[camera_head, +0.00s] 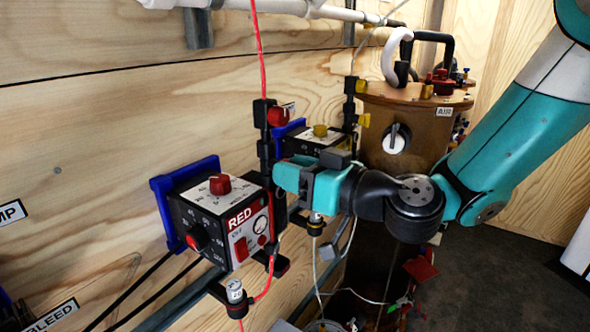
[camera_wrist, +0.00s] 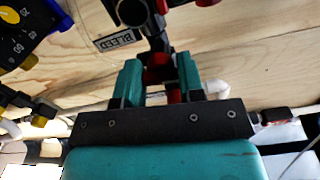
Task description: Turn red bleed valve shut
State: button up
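The red bleed valve (camera_head: 278,116) is a small red handle on a black upright pipe, above and right of the red control box. A label stands beside it. My gripper (camera_head: 280,177) is just below and right of this valve in the head view. In the wrist view my gripper (camera_wrist: 160,78) has its two teal fingers apart. A red part on the black fitting, likely the valve handle (camera_wrist: 160,73), shows in the gap between them. I cannot tell whether the fingers touch it. A BLEED label (camera_wrist: 117,40) shows upside down beside the fitting.
The black RED box (camera_head: 212,215) with dials is on the wall at left. A yellow-knobbed box (camera_head: 312,138) is behind my gripper. A brown canister (camera_head: 415,120) stands behind my arm. Cables and hoses hang below, and a white pipe (camera_head: 270,7) runs along the top.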

jog(key=shift+c, duration=1)
jog(key=shift+m, duration=0.7)
jog(key=o, duration=0.9)
jog(key=shift+d+b, duration=0.1)
jog(key=shift+b, duration=0.2)
jog(key=shift+b+v, duration=8.45)
jog(key=shift+v, duration=0.25)
